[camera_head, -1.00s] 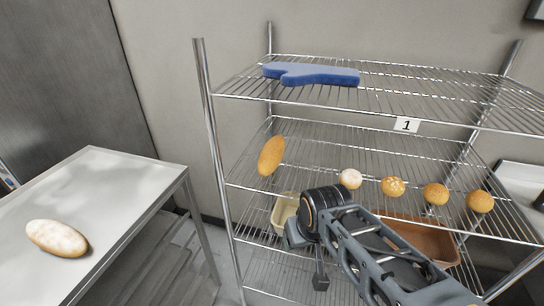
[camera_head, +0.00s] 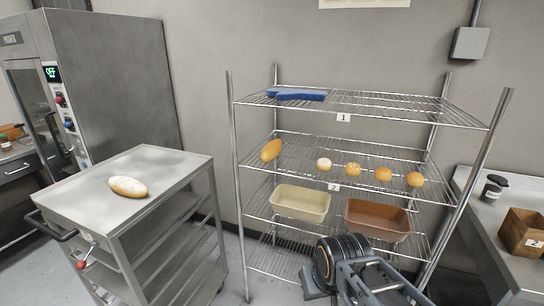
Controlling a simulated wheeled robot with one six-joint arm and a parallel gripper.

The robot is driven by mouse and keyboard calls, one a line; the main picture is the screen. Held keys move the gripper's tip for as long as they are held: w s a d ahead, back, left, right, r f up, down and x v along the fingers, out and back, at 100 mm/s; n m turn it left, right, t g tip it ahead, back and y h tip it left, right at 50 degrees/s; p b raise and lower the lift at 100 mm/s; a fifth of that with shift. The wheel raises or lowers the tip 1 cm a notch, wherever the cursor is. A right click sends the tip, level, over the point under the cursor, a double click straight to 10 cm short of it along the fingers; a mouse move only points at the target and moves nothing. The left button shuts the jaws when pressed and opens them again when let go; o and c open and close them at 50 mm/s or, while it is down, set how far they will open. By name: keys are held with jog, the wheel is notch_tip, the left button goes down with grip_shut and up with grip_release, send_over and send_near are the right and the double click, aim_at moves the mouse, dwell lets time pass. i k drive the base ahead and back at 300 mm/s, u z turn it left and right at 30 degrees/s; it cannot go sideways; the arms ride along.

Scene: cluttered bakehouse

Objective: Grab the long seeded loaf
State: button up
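A long golden-brown loaf (camera_head: 271,150) lies at the left end of the rack's second shelf (camera_head: 300,152). Its surface is too small to show seeds clearly. Another long loaf (camera_head: 128,187), pale and floury on top, lies on the steel trolley (camera_head: 168,165) at left. My gripper (camera_head: 317,284) is low in front of the rack, right of and below the brown loaf and well apart from it. Its fingers are mostly hidden by my wrist, so I cannot tell their opening. I see nothing held.
Several round rolls (camera_head: 353,169) share the brown loaf's shelf. A blue mitt (camera_head: 297,94) lies on the top shelf. A cream bin (camera_head: 300,203) and a brown bin (camera_head: 377,220) sit below. An oven (camera_head: 120,80) stands far left, a counter (camera_head: 490,225) at right. Floor shows between trolley and rack.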

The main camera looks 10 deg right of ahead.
aim_at(273, 148)
jog(key=u, duration=0.55)
jog(key=i, duration=0.55)
jog(key=u, duration=0.55)
jog(key=i, duration=0.7)
jog(key=z, duration=0.2)
